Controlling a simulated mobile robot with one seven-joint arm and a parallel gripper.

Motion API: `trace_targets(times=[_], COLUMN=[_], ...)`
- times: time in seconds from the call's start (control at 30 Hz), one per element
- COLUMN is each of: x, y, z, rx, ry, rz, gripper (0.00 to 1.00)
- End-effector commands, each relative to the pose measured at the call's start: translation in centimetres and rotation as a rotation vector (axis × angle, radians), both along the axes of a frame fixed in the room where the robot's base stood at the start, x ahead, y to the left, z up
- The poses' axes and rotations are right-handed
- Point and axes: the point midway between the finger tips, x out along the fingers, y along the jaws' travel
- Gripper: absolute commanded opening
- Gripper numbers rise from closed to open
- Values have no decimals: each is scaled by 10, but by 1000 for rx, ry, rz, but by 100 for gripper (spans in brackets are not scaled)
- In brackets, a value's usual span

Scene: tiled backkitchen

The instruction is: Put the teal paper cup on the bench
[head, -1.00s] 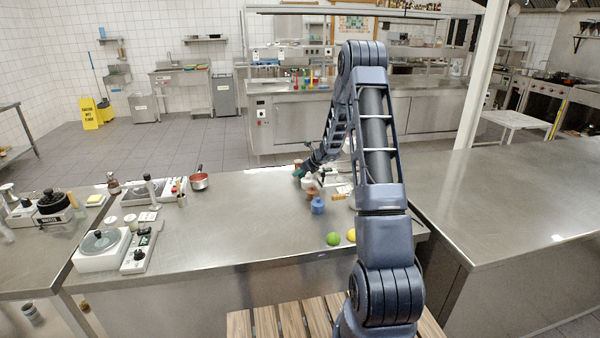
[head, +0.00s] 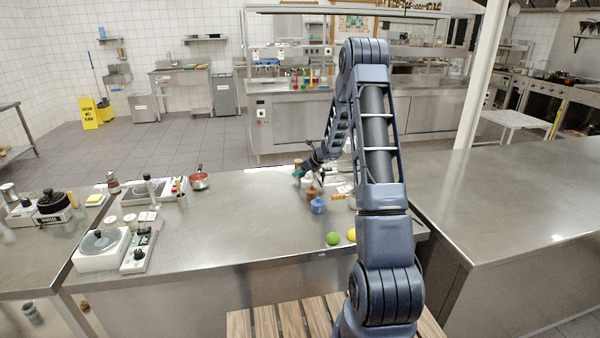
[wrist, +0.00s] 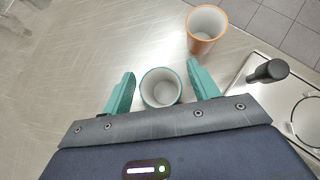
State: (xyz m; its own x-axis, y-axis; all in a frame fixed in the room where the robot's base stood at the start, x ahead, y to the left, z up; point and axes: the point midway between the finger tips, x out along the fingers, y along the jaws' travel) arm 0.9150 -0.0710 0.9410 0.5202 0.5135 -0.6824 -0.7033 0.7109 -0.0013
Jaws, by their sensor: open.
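The teal paper cup (wrist: 160,88) stands upright in the wrist view, with a teal rim and a pale inside. My gripper (wrist: 162,82) is open, with one teal finger on each side of the cup. A small gap shows on both sides of the cup. In the head view my gripper (head: 300,173) is low over the far part of the steel counter, and I cannot tell the cup from the teal fingers there. A slatted wooden bench (head: 291,318) is at the bottom of the head view, in front of the counter and partly behind my arm.
An orange cup (wrist: 205,30) stands beyond the teal cup. A blue jar (head: 317,206), a lime (head: 333,239) and a lemon (head: 351,235) are on the steel counter (head: 240,225). A red pan (head: 199,181) is to the left. The counter's middle is clear.

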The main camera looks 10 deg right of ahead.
Motion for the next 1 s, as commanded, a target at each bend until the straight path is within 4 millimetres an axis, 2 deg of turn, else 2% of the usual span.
trace_targets(times=[0.4, 0.77, 0.87, 1.0], x=[-40, -56, -55, -57], y=[-40, -56, -57, -62], z=[54, 79, 97, 141], rx=[-1, 5, 24, 99], ry=[-2, -1, -2, 1], rz=[-1, -22, -105, -344], gripper=[60, 60, 60, 60])
